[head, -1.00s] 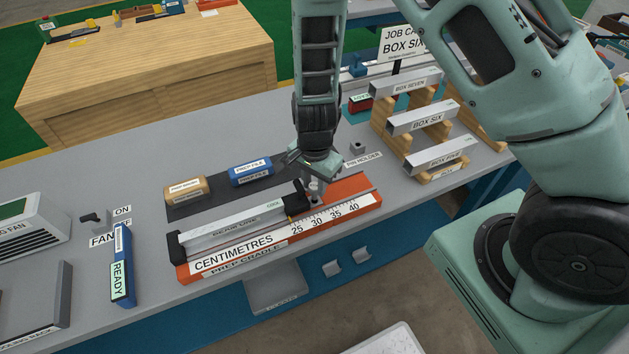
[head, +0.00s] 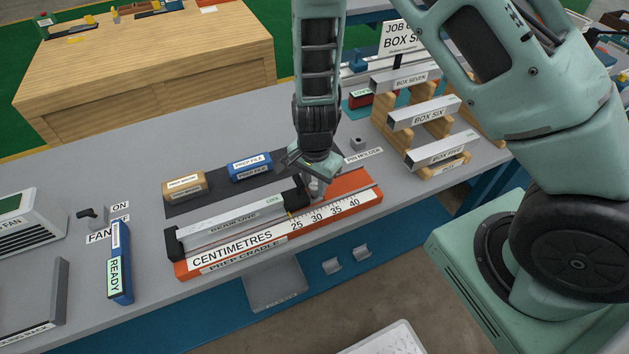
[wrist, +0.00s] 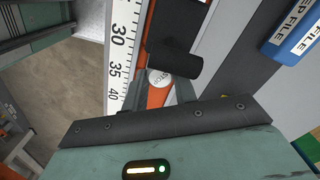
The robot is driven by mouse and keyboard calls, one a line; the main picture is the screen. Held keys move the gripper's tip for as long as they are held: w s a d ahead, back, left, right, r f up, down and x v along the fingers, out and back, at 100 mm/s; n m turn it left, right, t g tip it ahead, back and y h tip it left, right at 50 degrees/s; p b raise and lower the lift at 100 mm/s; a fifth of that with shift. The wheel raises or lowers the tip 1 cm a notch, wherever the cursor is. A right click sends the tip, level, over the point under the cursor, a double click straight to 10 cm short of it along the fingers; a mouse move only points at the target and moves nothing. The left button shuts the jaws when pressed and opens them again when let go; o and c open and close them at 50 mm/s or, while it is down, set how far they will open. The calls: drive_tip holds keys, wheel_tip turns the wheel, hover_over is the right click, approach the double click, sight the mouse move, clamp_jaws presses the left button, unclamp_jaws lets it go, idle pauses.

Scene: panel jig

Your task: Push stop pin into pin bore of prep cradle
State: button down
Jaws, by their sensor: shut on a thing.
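The orange prep cradle (head: 366,201) lies on the grey bench with its centimetre scale along the front. A grey bar marked "BEAM ONE" (head: 233,226) rests in it, between a black block at the left and a black stop block (head: 296,192) near the 25 mark. My gripper (head: 316,192) points down over the cradle just right of the stop block. It is shut on the stop pin, whose pale round top marked "STOP" (wrist: 159,78) shows between the fingers in the wrist view. The pin's lower end and the pin bore are hidden, so I cannot tell how deep the pin sits.
A small grey pin holder (head: 358,144) stands behind the cradle. Blue (head: 250,170) and tan (head: 185,186) prep files lie on the dark mat. A wooden rack with labelled bars (head: 425,118) stands to the right. A blue "READY" piece (head: 121,265) is at the left.

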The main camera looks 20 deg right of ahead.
sight(315, 186)
drive_tip(key=shift+f+b, duration=0.45)
drive_tip(key=shift+f, duration=0.3)
drive_tip(key=c, duration=1)
unclamp_jaws()
drive_tip(key=shift+c, duration=0.2)
drive_tip(key=shift+w+r, duration=0.15)
drive_tip(key=shift+r, duration=0.25)
wheel_tip(315, 186, up, 17)
drive_tip(key=p, duration=0.1)
drive_tip(key=shift+f, duration=0.15)
drive_tip(key=shift+s, duration=0.2)
drive_tip(key=s+a+r+n, duration=0.3)
drive_tip(key=s+r+n, duration=0.1)
drive_tip(key=s+n, duration=0.6)
drive_tip(key=s+a+r+n, duration=0.3)
drive_tip(key=s+r+n, duration=0.2)
drive_tip(key=s+n, duration=0.4)
drive_tip(key=shift+s+a+n+y, duration=0.2)
drive_tip(key=shift+s+n+y, duration=0.15)
drive_tip(key=shift+s, duration=0.2)
